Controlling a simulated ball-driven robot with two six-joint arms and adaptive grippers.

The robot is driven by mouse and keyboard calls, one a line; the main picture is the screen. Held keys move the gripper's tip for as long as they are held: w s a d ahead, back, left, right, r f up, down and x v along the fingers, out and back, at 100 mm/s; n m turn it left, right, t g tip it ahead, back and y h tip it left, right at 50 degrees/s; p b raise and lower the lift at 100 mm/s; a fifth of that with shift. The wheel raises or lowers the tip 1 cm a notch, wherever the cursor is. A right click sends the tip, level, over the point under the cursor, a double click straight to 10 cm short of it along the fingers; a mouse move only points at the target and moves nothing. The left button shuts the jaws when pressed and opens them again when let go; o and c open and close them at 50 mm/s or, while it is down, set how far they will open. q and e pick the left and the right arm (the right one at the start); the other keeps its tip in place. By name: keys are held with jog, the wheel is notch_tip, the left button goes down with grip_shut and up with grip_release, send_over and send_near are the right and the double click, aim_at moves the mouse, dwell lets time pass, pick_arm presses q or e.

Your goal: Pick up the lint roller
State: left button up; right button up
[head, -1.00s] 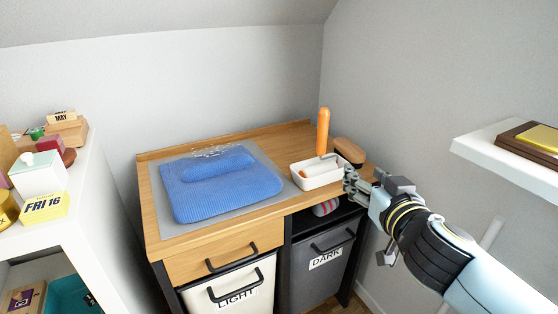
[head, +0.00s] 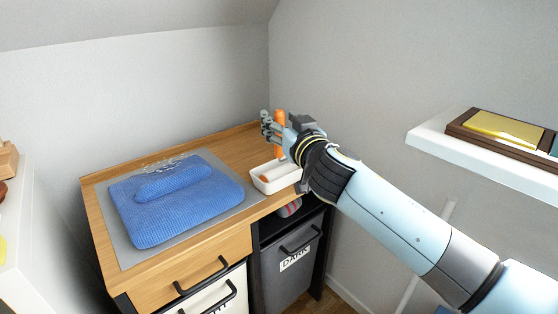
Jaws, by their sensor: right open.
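The lint roller (head: 280,118) has an upright orange handle and stands in a small white tray (head: 275,187) on the wooden cabinet top. My right gripper (head: 269,126) is at the height of the handle and overlaps it in the head view. Its fingers are open. The hand partly covers the handle and hides the right part of the tray. I cannot tell whether the fingers touch the handle. My left gripper is not in view.
A white wall shelf (head: 425,142) holding a framed yellow block (head: 505,128) is at the right. Black-handled drawers and a dark hamper (head: 285,275) are below the top.

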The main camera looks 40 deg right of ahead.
jog(key=shift+x, duration=0.8)
jog(key=shift+f, duration=0.1)
grip_shut()
